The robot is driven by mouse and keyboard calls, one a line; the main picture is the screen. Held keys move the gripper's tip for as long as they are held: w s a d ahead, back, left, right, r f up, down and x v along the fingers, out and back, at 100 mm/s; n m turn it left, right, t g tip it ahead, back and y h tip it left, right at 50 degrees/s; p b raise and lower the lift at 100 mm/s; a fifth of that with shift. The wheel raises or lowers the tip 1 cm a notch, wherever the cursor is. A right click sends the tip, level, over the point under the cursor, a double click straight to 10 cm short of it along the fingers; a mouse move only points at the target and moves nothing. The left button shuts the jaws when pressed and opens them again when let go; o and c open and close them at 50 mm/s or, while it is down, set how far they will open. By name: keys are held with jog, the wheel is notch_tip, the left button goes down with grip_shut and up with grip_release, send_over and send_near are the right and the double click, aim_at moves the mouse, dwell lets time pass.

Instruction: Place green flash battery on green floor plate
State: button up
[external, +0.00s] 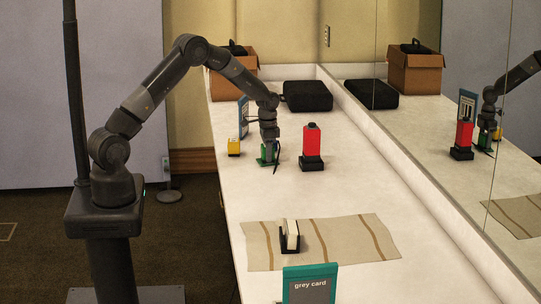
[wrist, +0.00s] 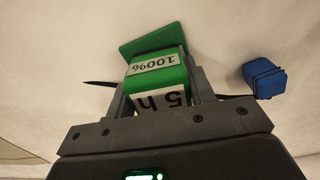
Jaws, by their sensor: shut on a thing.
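The green flash battery (wrist: 165,82) sits between the fingers of my gripper (wrist: 163,88) in the wrist view, with white labels reading "100%" and "5 h". My gripper is shut on it. The green floor plate (wrist: 153,38) shows just beyond the battery, as a flat green piece on the pale counter. In the external view my gripper (external: 268,150) points down at the counter, with green (external: 263,160) at its tip. The battery overlaps the plate in the wrist view; I cannot tell whether they touch.
A red block with a black base (external: 312,148) stands close right of my gripper. A yellow block (external: 234,146) and a blue-framed panel (external: 243,115) are to the left. A blue block (wrist: 263,78) is near the fingers. A mirror lines the right side. The counter toward the striped cloth (external: 350,235) is clear.

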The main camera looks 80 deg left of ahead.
jog(key=shift+f, duration=0.1)
jog(key=o, duration=1.2)
